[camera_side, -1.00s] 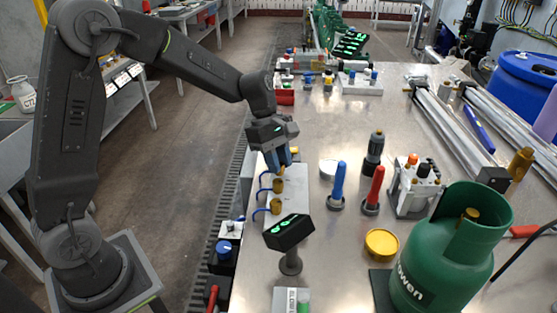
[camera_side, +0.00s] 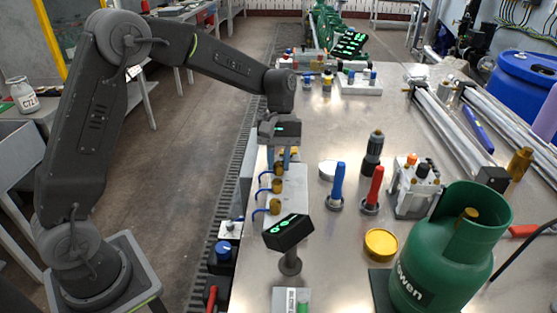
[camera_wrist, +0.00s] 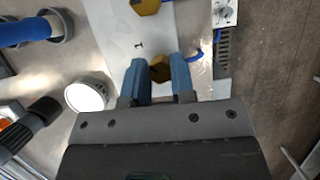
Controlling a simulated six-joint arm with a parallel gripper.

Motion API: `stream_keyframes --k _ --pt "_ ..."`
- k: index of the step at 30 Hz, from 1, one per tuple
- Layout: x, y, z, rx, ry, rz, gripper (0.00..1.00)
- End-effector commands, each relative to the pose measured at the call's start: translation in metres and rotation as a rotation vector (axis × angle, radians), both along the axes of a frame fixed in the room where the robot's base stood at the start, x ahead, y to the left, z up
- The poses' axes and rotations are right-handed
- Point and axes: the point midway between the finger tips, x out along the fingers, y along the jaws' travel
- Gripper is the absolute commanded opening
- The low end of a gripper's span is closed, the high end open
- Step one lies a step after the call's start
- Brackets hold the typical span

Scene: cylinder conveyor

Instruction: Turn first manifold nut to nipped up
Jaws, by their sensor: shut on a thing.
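The manifold is a pale plate (camera_side: 293,195) on the bench with a row of brass nuts and blue hoses on its left side. My gripper (camera_side: 280,163) points down at the far end of the row. In the wrist view, my gripper's blue fingers (camera_wrist: 159,75) are closed on either side of a brass nut (camera_wrist: 159,66), beside a printed mark that looks like a 1. A second brass nut (camera_wrist: 145,5) is at the top edge. In the side view, the middle nut (camera_side: 277,185) and nearest nut (camera_side: 275,206) stand free. The fingers partly hide the gripped nut.
A black display (camera_side: 288,232) with green digits stands at the plate's near end. A white disc (camera_side: 328,168), blue-handled tool (camera_side: 338,185), red-handled tool (camera_side: 374,190) and green gas cylinder (camera_side: 445,265) stand to the right. The bench's left edge is close to the plate.

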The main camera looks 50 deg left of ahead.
Motion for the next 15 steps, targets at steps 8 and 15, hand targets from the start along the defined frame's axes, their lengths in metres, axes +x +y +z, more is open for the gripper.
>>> stream_keyframes --k 8,15 --pt "0.0011 -0.001 0.0003 0.001 -0.001 -0.263 0.0" --pt "0.0013 -0.0015 0.0008 0.001 -0.002 -0.458 0.0"
